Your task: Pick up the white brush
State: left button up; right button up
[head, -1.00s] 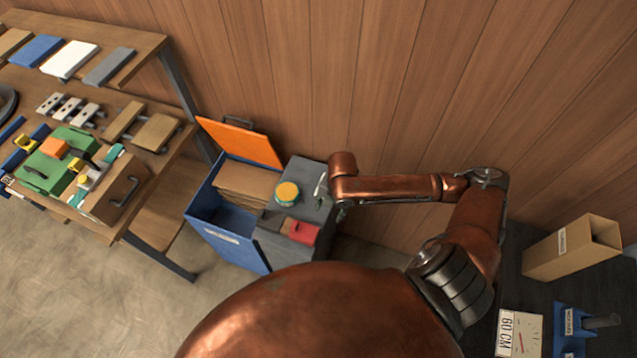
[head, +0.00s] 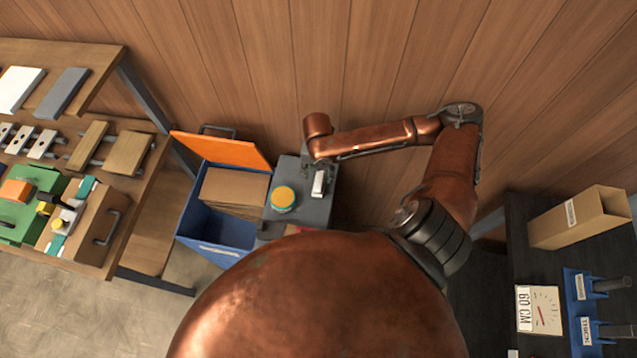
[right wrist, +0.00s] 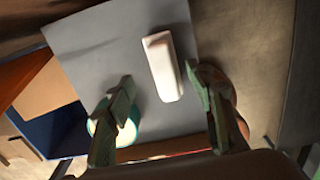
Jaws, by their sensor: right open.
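The white brush (head: 319,183) is a small white block lying on the grey top of a cabinet (head: 312,212). In the right wrist view the brush (right wrist: 163,66) lies lengthwise beyond and between my fingertips, apart from them. My right gripper (right wrist: 161,84) is open and empty, its two fingers pointing at the grey top. In the head view the right gripper (head: 309,161) hangs under the copper wrist, close to the brush, and its fingers are hard to make out. My left gripper is not in view.
A round jar with a yellow lid (head: 284,198) stands left of the brush. A blue bin (head: 215,225) with an orange lid (head: 222,149) and cardboard is further left. A wooden wall (head: 380,60) is behind. A workbench with several parts is at far left.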

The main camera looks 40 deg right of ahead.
aim_at(319, 180)
jog(key=f, duration=0.2)
jog(key=shift+s+f, duration=0.35)
jog(key=shift+f, duration=0.05)
jog(key=shift+f+b, duration=0.35)
jog(key=shift+f, duration=0.6)
jog(key=shift+c, duration=0.3)
jog(key=c, duration=1.2)
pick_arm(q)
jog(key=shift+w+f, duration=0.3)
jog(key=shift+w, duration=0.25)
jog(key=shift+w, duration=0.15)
pick_arm(e)
jog(key=shift+r, duration=0.15)
